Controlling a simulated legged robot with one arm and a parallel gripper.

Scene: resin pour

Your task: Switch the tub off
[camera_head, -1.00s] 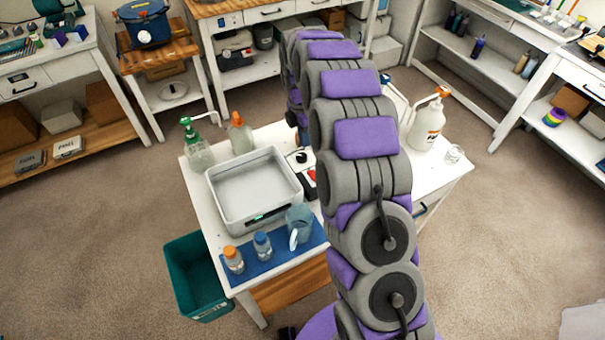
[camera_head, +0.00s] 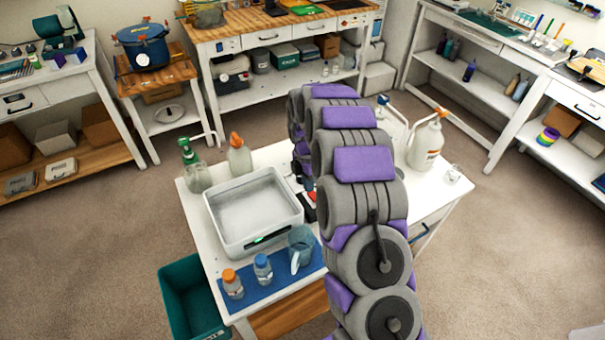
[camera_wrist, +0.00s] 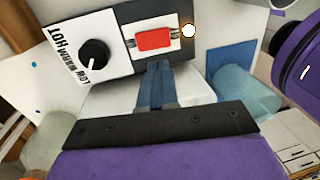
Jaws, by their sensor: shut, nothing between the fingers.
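The tub (camera_head: 214,214) is a white rectangular basin on the white table, with a small green light on its front. Its black control box (camera_wrist: 60,30) fills the top of the wrist view. The box bears a black knob (camera_wrist: 94,54) marked HOT, WARM and LOW, a red rocker switch (camera_wrist: 154,39) and a bright round light (camera_wrist: 188,31). My gripper (camera_wrist: 158,66) is shut and empty, its blue fingertips just below the red switch in the wrist view. I cannot tell whether they touch it. In the head view my arm partly hides the box.
A blue mat (camera_head: 252,294) at the table's front holds an orange-capped bottle (camera_head: 233,288), a blue-capped bottle (camera_head: 263,270) and a clear jug (camera_head: 301,243). Pump bottles stand behind the tub. A white jug (camera_head: 425,147) and a glass (camera_head: 453,175) are right. A green bin (camera_head: 183,297) stands front left.

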